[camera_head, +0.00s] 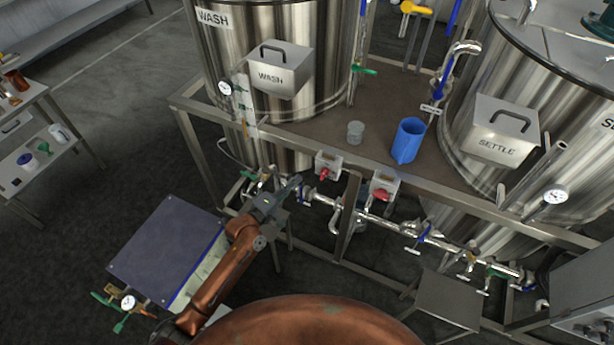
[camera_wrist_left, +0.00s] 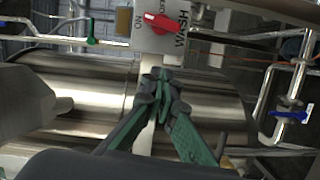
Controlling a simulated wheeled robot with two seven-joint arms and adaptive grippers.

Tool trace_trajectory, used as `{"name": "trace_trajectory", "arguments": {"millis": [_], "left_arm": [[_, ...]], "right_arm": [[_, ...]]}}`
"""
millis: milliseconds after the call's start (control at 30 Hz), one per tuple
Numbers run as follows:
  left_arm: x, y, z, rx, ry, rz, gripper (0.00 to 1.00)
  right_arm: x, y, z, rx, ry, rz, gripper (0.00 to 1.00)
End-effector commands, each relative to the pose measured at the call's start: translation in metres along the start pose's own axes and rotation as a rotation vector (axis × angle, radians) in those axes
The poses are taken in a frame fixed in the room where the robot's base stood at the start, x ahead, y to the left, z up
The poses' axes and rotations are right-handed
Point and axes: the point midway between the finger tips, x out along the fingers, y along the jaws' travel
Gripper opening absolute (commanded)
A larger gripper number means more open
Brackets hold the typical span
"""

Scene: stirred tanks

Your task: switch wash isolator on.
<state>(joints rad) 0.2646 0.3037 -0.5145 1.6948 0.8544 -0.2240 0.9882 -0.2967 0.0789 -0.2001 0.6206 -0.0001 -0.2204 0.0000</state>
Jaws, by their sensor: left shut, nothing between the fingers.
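The wash isolator is a small grey box (camera_head: 329,160) with a red knob (camera_head: 325,174), on the frame rail below the wash tank. In the left wrist view the box (camera_wrist_left: 200,48) bears the words WASH and ON, and its red knob (camera_wrist_left: 163,22) lies almost crosswise in the picture, its narrow end towards ON. My left gripper (camera_head: 297,180) is just left of the box in the head view. In the left wrist view its green fingers (camera_wrist_left: 160,77) are closed together, empty, below the knob in the picture and apart from it. My right gripper is not in view.
A second box with a red knob (camera_head: 381,194) sits to the right on the same rail. Pipes with blue-handled valves (camera_head: 424,232) run below. A blue jug (camera_head: 408,140) and a grey cup (camera_head: 355,132) stand on the platform. The wash tank (camera_head: 240,55) rises behind.

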Motion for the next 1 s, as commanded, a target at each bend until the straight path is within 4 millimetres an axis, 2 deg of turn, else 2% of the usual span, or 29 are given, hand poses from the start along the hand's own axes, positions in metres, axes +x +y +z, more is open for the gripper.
{"name": "trace_trajectory", "arguments": {"millis": [33, 100, 300, 1000], "left_arm": [[-0.013, -0.001, -0.001, 0.0, 0.002, -0.002, 0.0], [-0.026, -0.001, -0.001, 0.0, 0.003, -0.001, 0.0], [-0.048, 0.0, 0.0, 0.0, 0.002, 0.0, 0.0], [-0.053, -0.002, 0.0, 0.002, 0.003, -0.004, 0.0]], "right_arm": [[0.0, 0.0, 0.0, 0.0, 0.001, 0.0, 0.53], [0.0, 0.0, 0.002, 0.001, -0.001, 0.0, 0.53], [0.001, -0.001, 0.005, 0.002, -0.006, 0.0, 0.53], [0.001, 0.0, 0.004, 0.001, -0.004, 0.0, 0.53]]}}
